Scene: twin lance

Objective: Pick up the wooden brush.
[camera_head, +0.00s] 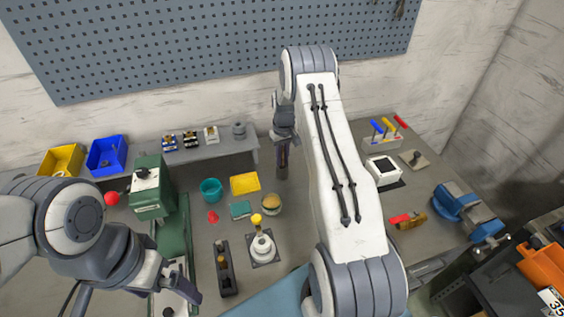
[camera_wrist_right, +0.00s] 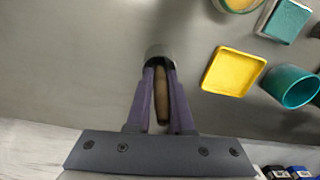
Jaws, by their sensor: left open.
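A brown wooden handle, which looks like the wooden brush (camera_wrist_right: 162,98), lies between the fingers of my right gripper (camera_wrist_right: 161,78) in the right wrist view. Its far end meets a round grey piece with a dark inside. The fingers run close along both sides of the handle; whether they press on it I cannot tell. In the head view my right gripper (camera_head: 283,158) points down at the back of the bench, and its arm hides much of the middle. My left gripper (camera_head: 137,296) is open and empty at the lower left, away from the brush.
A green machine (camera_head: 150,190) is near my left arm. A blue vise (camera_head: 462,205) is at the right.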

